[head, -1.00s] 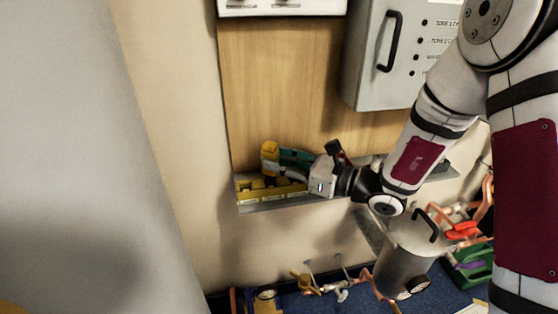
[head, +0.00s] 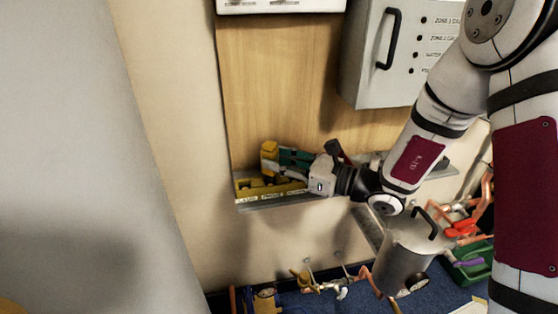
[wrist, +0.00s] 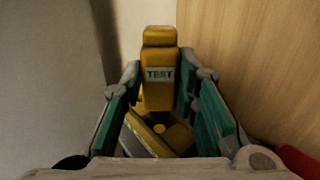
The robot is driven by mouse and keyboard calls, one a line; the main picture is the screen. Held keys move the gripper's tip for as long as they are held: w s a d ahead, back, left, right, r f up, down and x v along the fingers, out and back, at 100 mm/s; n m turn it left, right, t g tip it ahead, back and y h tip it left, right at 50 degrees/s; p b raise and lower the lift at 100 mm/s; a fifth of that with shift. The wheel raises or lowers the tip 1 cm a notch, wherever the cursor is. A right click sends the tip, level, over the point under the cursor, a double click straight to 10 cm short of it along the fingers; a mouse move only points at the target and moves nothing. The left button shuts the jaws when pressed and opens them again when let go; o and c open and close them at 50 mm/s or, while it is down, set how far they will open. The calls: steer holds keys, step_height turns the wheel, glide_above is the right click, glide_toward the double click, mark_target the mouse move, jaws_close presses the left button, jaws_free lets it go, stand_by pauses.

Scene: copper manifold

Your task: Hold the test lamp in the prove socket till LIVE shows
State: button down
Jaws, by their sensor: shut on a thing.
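The yellow test lamp (wrist: 160,72) stands upright between my fingers in the wrist view, its label reading TEST. It also shows in the head view (head: 269,152). My gripper (wrist: 160,88) is shut on it, with teal finger pads on either side; in the head view my gripper (head: 280,160) reaches in from the right. Below the lamp is a yellow block (wrist: 148,130) with a round spot, also in the head view (head: 250,188) on the shelf. I cannot tell whether the lamp's lower end is inside a socket. No LIVE sign is readable.
The narrow grey shelf (head: 265,203) runs under a wooden panel (head: 280,90). A grey cabinet (head: 365,80) with a black handle hangs at upper right. Below are a grey cylinder (head: 405,262) with a handle, copper pipes and a green crate (head: 472,265).

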steer(key=shift+f+b, duration=0.75)
steer(key=shift+f, duration=0.2)
stand_by(0.4)
stand_by(1.6)
steer(key=shift+r+p, duration=1.9)
steer(key=shift+r, duration=0.4)
